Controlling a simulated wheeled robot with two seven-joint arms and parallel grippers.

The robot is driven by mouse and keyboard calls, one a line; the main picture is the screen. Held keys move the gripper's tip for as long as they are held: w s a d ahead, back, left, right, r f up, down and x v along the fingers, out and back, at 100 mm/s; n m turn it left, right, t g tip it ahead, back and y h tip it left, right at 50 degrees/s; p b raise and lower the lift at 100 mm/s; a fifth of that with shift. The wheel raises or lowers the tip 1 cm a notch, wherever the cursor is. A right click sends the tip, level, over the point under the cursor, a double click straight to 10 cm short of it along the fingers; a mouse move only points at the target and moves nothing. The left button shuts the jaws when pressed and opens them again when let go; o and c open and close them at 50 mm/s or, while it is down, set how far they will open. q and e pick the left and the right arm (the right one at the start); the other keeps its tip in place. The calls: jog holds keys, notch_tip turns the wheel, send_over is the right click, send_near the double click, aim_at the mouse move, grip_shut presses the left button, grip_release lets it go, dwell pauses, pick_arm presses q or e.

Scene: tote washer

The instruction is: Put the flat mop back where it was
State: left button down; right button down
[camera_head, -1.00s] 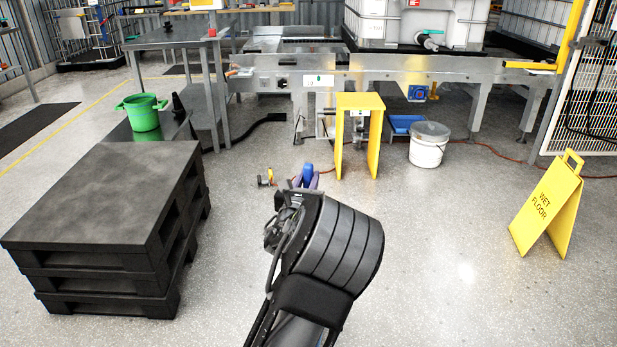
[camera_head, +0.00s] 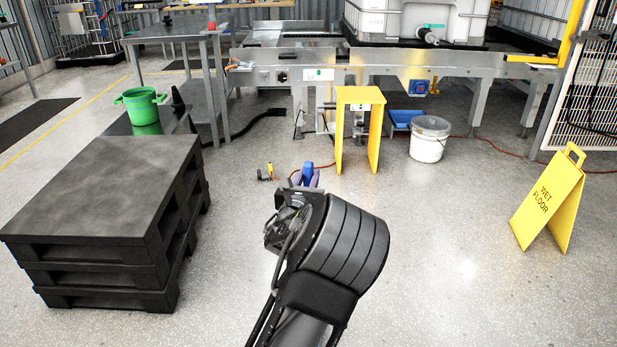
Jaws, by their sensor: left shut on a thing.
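My left gripper (camera_head: 304,181) is in the middle of the head view, above the open floor. My own wrist and forearm cover much of it. It is shut on a blue thing (camera_head: 308,171), of which only a small upper part shows. I cannot tell from this piece whether it is the flat mop; no mop head or long handle is plain to see. My right gripper is not in view.
Black stacked pallets (camera_head: 100,185) stand at left, with a green bucket (camera_head: 141,98) behind. Ahead are a yellow stool (camera_head: 360,95), a white bucket (camera_head: 429,142) and a steel conveyor (camera_head: 450,68). A wet floor sign (camera_head: 547,200) stands at right. A small wheeled item (camera_head: 266,173) lies ahead.

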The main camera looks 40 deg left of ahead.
pick_arm(q)
jog(key=shift+f+b, duration=0.25)
jog(key=shift+b, duration=0.1)
jog(key=shift+f, duration=0.15)
dwell(0.6)
jog(key=shift+f+b, duration=0.55)
jog(key=shift+f, duration=0.15)
jog(key=shift+f+b, duration=0.5)
jog(key=shift+f, duration=0.15)
dwell(0.7)
